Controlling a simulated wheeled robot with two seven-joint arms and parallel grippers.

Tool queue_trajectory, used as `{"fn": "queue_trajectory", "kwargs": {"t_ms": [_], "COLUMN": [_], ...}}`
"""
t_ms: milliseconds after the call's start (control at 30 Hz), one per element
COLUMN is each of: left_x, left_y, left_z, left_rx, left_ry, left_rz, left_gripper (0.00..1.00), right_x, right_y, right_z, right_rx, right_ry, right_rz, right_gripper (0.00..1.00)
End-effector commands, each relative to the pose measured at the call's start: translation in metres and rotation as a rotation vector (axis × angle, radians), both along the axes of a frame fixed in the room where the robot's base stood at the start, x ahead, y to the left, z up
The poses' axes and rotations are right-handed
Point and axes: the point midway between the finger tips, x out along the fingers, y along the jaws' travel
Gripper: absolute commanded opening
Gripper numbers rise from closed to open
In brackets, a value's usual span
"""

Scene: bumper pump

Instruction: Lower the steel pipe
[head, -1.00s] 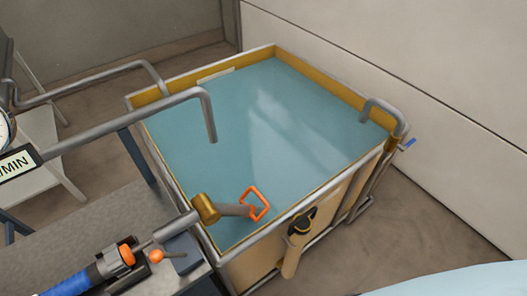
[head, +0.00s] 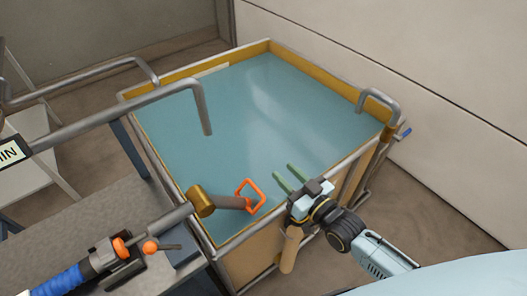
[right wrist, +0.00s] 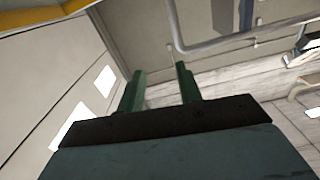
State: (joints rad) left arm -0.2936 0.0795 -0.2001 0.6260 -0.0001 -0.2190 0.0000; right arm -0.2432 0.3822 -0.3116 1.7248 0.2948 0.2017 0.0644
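A short grey steel pipe (head: 231,202) with an orange loop handle (head: 250,195) joins a brass swivel (head: 201,201) at the tank's near left edge. It lies low, reaching right over the blue liquid. My right gripper (head: 284,174) is to the right of the orange handle, above the tank's near rim, and does not touch it. Its two green fingers are apart and empty; they also show apart in the right wrist view (right wrist: 160,72). My left gripper is not in view.
The square tank (head: 320,70) has a tubular frame and a yellow inner rim. A bent grey pipe (head: 150,103) hangs over its left side. A hooked pipe (head: 379,97) stands at the right corner. A bench (head: 75,228) with a blue hose is at left.

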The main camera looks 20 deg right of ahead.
Motion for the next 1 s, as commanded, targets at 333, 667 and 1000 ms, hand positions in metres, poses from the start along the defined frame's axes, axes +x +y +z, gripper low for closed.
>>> {"fn": "queue_trajectory", "kwargs": {"t_ms": [333,667,1000], "left_x": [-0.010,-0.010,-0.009], "left_y": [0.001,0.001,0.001], "left_z": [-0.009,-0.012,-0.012], "left_rx": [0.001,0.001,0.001], "left_ry": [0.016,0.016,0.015], "left_rz": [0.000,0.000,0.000], "left_gripper": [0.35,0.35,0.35], "right_x": [0.069,0.096,0.097], "right_y": [0.025,0.035,0.035], "right_z": [-0.001,-0.001,-0.001], "right_rx": [-0.002,-0.003,-0.002], "right_ry": [-0.001,0.001,0.003], "right_rz": [-0.001,-0.001,-0.001], "right_gripper": [0.35,0.35,0.26]}}
